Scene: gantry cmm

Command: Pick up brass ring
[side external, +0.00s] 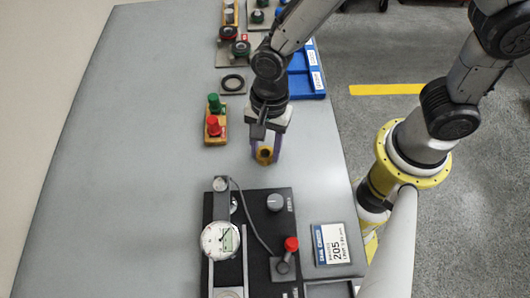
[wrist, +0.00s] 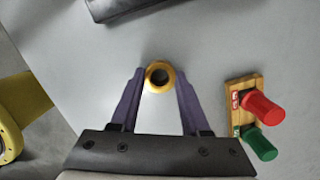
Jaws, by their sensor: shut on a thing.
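The brass ring (wrist: 160,77) is a small golden ring with a dark hole. In the wrist view it sits between the tips of my gripper (wrist: 159,84), whose two purple fingers touch it on both sides. In the side external view the ring (side external: 264,154) shows at the lower end of my gripper (side external: 265,150), over the grey table. My gripper is shut on the ring. I cannot tell whether the ring still touches the table.
A wooden block with red and green plugs (side external: 214,124) stands left of my gripper. A black gauge fixture (side external: 265,220) with a dial (side external: 220,239) lies in front. A dark ring on a square plate (side external: 232,82) and blue bins (side external: 308,83) are behind. The table's left side is clear.

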